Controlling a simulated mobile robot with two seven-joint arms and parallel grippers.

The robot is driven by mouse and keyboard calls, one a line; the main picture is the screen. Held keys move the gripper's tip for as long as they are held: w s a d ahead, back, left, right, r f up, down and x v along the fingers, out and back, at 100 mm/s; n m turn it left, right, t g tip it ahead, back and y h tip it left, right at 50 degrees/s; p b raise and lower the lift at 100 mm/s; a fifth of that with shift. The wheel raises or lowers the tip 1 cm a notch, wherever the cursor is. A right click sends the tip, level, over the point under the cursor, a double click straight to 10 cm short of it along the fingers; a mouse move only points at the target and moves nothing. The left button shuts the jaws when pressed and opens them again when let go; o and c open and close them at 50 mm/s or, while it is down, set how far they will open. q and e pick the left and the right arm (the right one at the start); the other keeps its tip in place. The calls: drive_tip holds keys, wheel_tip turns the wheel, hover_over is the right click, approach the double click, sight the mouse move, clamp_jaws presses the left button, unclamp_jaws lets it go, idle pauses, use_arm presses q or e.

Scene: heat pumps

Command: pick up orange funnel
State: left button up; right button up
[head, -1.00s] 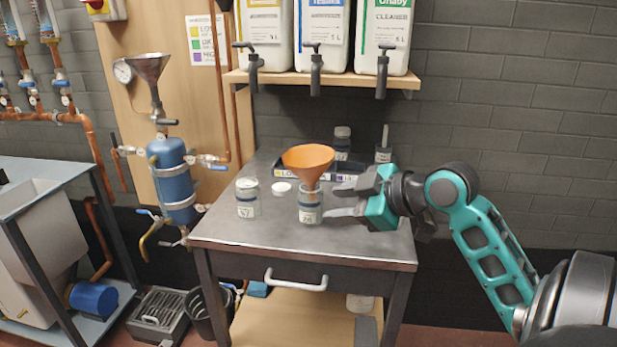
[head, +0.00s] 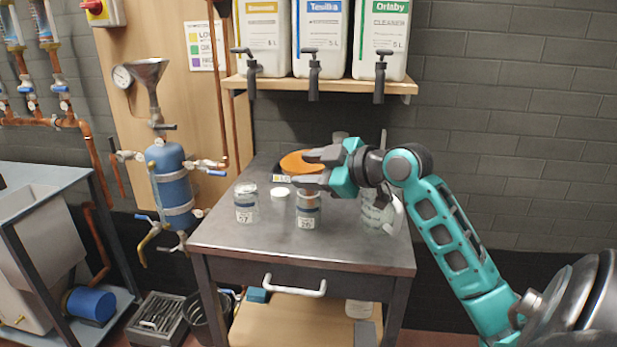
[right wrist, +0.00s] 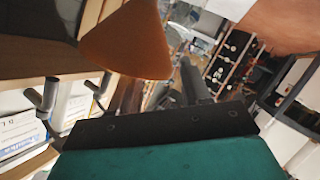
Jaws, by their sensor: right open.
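The orange funnel (head: 297,163) shows in the head view behind my right gripper's fingers, above a labelled glass jar (head: 308,210) on the metal worktable (head: 245,244). Its spout is hidden by the fingers, so I cannot tell whether it stands in the jar. My right gripper (head: 313,168) reaches in from the right, open, its fingers pointing left at the funnel. I cannot tell whether they touch it. In the right wrist view the funnel's orange cone (right wrist: 128,42) is close in front of the gripper. My left gripper is not in view.
Another glass jar (head: 374,212) is under my right wrist. A shelf (head: 325,84) with cleaner canisters and taps hangs above.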

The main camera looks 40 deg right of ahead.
drive_tip(key=shift+x, duration=1.95)
drive_tip(key=shift+s, duration=0.1)
drive_tip(key=shift+c, duration=0.5)
clamp_jaws()
